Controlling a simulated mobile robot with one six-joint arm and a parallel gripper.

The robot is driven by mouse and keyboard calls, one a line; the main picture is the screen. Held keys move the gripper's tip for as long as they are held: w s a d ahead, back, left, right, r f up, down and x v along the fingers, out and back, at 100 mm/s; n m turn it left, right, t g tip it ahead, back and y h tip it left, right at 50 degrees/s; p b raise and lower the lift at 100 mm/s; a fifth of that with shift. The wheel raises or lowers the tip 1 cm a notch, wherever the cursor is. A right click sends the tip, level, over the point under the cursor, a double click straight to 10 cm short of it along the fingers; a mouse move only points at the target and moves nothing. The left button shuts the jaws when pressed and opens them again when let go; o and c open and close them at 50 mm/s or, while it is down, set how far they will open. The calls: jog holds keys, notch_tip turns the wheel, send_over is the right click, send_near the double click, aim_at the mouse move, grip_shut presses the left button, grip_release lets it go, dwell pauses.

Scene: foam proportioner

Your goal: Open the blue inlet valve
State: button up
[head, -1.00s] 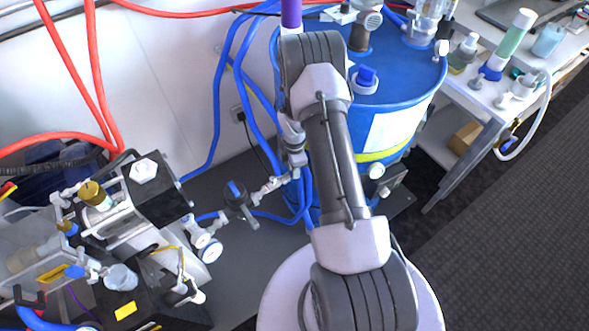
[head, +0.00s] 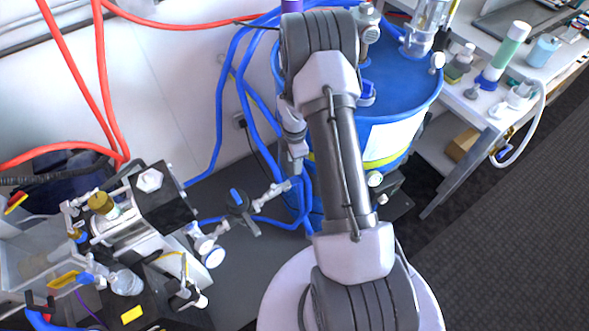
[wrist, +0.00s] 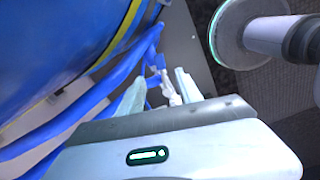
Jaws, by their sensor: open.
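The blue inlet valve (head: 238,198) shows in the head view as a small blue handle on a dark body. It sits in a line of pale fittings between the pump unit and the blue drum. My gripper (wrist: 160,90) is open in the wrist view, its two pale fingers apart. Pale pipe fittings (wrist: 170,88) show beyond and between the fingertips, apparently not held. In the head view my gripper is mostly hidden by my arm, right of the valve beside the drum. I cannot tell its exact distance from the valve.
The blue drum (head: 405,85) stands behind my arm. Blue hoses (head: 219,105) run down beside it to the floor plate. The pump unit (head: 150,215) is at the left, with red hoses (head: 68,65) above. A white bench (head: 470,105) with bottles is at the right.

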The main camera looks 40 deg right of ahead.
notch_tip(320, 180, up, 8)
jog(key=p, duration=0.1)
jog(key=shift+p, duration=0.35)
